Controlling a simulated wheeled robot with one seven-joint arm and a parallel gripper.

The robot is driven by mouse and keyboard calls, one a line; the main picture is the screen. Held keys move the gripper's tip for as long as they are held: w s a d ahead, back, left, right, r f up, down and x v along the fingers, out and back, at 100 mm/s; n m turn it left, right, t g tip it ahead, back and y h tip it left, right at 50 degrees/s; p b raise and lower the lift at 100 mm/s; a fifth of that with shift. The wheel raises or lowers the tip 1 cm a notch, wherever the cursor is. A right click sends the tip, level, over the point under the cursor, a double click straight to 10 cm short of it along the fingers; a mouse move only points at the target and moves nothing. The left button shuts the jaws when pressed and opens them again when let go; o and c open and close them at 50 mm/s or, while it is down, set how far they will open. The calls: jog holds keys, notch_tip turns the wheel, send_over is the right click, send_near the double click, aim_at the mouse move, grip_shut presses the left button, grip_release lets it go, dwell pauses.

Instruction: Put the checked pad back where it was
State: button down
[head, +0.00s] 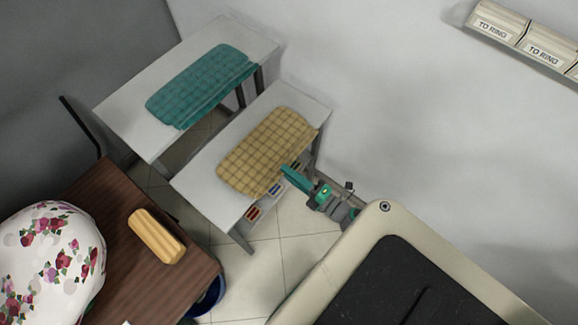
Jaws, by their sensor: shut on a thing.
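A yellow checked pad (262,150) lies lengthwise on the nearer white table (203,190), with its right long side at or slightly over the table's edge. A teal checked pad (200,85) lies on the farther white table (128,115). My gripper (287,171) reaches in from the lower right and is shut on the right edge of the yellow pad. The fingertips are partly hidden against the pad, and the pad still rests on or just over the table top.
A brown wooden table (120,250) at lower left holds a floral rounded item (50,260) and a yellow ribbed block (157,236). Small coloured items sit under the nearer table. A wall shelf with "TO RING" boxes (548,48) is at upper right. A blue bin (208,300) stands below.

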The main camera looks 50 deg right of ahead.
jog(key=shift+f, duration=0.7)
dwell(0.4)
jog(key=c, duration=1.5)
grip_release()
jog(key=shift+s, duration=0.1)
jog(key=s, duration=1)
jog(key=shift+s+d, duration=0.35)
